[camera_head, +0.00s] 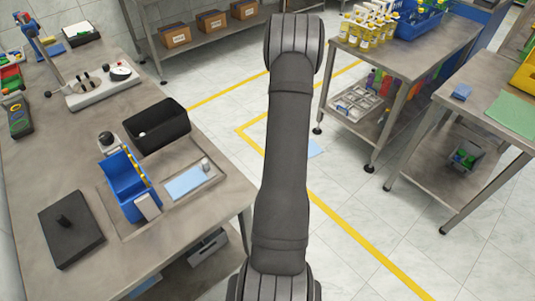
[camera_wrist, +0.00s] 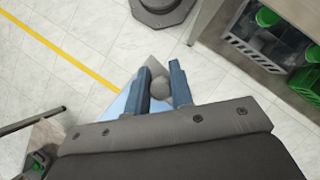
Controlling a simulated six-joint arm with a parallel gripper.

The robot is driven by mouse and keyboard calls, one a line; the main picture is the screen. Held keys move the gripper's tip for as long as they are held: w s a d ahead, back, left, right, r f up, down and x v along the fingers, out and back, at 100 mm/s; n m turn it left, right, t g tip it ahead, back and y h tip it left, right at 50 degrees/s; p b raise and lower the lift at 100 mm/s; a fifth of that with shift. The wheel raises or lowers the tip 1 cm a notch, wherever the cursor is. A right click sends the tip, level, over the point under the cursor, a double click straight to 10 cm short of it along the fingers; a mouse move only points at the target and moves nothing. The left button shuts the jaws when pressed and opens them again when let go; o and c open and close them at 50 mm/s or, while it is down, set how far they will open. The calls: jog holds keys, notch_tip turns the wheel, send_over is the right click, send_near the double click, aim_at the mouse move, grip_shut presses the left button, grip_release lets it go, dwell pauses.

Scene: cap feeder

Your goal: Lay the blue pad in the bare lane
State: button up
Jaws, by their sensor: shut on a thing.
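My gripper (camera_wrist: 160,88) is shut on a grey knob between its two blue fingers. A light blue pad (camera_wrist: 116,106) shows around and below the knob, partly hidden by the fingers. In the head view a small light blue piece (camera_head: 316,148) shows beside my arm, over the floor; the arm hides the rest and my gripper. On the left table a blue cap feeder (camera_head: 124,184) stands in a shallow metal tray (camera_head: 113,214). Another light blue pad (camera_head: 187,183) with a small grey knob lies right of it. I cannot clearly tell which lane is bare.
A black bin (camera_head: 158,133) and a dark block with a peg (camera_head: 70,228) flank the feeder on the left table. A right-hand table holds a green mat (camera_head: 512,113) and a small blue block (camera_head: 461,92). Open floor with yellow lines lies between.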

jog(key=d, duration=0.5)
jog(key=shift+d, duration=0.25)
jog(key=shift+w+a+r+n+h, duration=0.2)
jog(key=shift+a+n+h, duration=0.1)
jog(key=shift+a+n, duration=0.25)
jog(key=shift+w+a+r+n+h, duration=0.2)
jog(key=shift+a+n+h, duration=0.15)
jog(key=shift+n, duration=0.2)
jog(key=w+a+r+n+t+h, duration=0.3)
jog(key=a+r+n+t+h, duration=0.15)
jog(key=a+n, duration=0.6)
notch_tip(320, 180, up, 8)
jog(key=n+t+y, duration=0.7)
jog(key=n+t, duration=0.1)
jog(key=n, duration=1.7)
send_over(191, 144)
jog(key=s, duration=0.3)
jog(key=shift+w+d+f, duration=0.1)
jog(key=shift+f, duration=2.5)
jog(key=shift+w+d+f, duration=0.1)
jog(key=shift+f, duration=2.45)
